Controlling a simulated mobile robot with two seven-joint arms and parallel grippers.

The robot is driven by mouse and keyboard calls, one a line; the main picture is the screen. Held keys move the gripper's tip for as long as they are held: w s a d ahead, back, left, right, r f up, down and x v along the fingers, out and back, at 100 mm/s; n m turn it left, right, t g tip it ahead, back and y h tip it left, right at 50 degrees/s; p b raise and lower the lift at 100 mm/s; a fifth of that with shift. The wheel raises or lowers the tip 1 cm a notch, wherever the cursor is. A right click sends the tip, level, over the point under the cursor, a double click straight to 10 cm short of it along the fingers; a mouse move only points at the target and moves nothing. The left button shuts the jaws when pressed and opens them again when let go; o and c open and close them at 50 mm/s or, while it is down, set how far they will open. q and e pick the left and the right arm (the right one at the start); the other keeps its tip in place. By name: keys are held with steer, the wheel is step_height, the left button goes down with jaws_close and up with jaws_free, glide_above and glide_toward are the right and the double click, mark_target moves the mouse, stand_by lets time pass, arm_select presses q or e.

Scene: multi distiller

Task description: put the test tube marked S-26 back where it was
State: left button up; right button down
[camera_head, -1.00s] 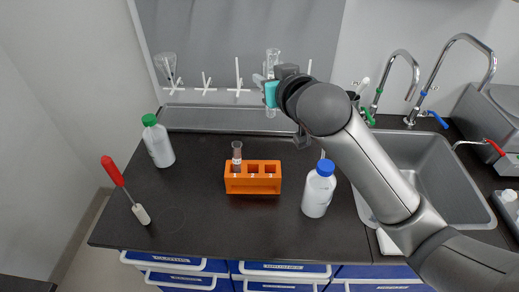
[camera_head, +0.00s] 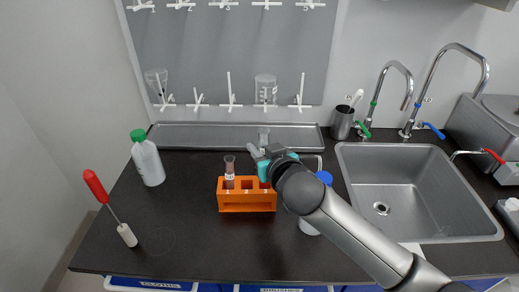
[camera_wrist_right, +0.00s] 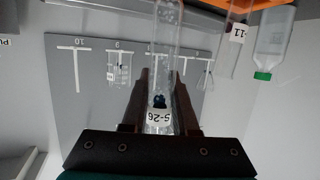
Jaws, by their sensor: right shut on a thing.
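The glass test tube marked S-26 (camera_wrist_right: 160,117) is upright between the fingers of my right gripper (camera_wrist_right: 162,85) in the wrist view, and its label is readable. In the head view the tube's top (camera_head: 263,133) shows above my right gripper (camera_head: 262,155), just over the right end of the orange rack (camera_head: 247,203). The gripper hides the tube's lower end, so I cannot tell whether it is inside a hole. Another tube (camera_head: 229,172) stands in the rack's left hole; its label, ending in -11 (camera_wrist_right: 237,33), shows in the wrist view. My left gripper is not in view.
A blue-capped bottle (camera_head: 309,227) is partly behind my arm. The sink (camera_head: 420,190) is right.

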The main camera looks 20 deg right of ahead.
steer(key=shift+r, duration=0.1)
steer(key=shift+f, duration=0.65)
steer(key=c, duration=0.7)
jaws_free()
steer(key=shift+r, duration=0.1)
steer(key=shift+r, duration=0.8)
steer(key=p+v, duration=0.1)
steer(key=v, duration=1.1)
steer(key=shift+f, duration=0.15)
